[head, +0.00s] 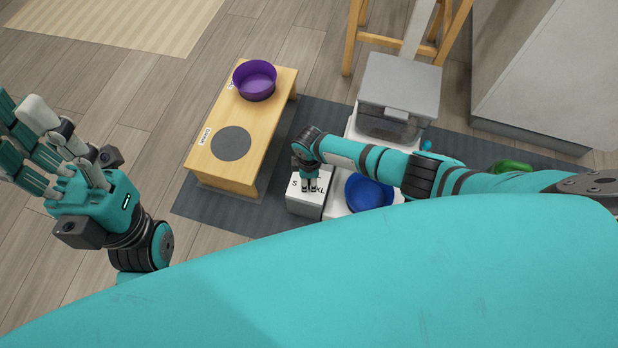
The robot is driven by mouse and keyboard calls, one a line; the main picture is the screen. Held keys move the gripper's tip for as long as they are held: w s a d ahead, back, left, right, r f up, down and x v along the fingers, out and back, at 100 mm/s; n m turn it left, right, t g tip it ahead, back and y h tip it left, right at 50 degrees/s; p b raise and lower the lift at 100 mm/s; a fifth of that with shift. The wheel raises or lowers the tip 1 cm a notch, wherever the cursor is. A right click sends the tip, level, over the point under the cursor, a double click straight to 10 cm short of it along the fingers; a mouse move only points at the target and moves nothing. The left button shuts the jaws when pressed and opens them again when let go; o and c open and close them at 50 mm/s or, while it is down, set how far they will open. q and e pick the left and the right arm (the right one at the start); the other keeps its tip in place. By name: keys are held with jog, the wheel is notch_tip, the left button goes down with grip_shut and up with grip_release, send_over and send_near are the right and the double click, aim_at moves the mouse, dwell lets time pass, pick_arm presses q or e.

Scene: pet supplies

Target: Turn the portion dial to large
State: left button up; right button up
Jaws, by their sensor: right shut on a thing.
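A small white-topped grey box (305,205) marked "S" on the left and "XL" on the right stands on the dark mat. My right gripper (309,188) points down onto its top between the two marks and is shut on the portion dial. The gripper covers the dial, so its pointer and setting cannot be read. My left gripper (30,145) is at the far left, its fingers spread open and empty, far from the box.
A feeder with a grey lid (402,80) stands behind the box, with a blue bowl (368,192) to the box's right. A wooden bench (265,130) at left holds a purple bowl (255,82) and a grey disc (231,144). A green object (512,166) lies at right.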

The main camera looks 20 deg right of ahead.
jog(key=shift+a, duration=0.2)
dwell(0.3)
jog(key=o, duration=1.2)
jog(key=shift+d, duration=0.1)
jog(key=shift+c, duration=0.2)
notch_tip(320, 180, up, 12)
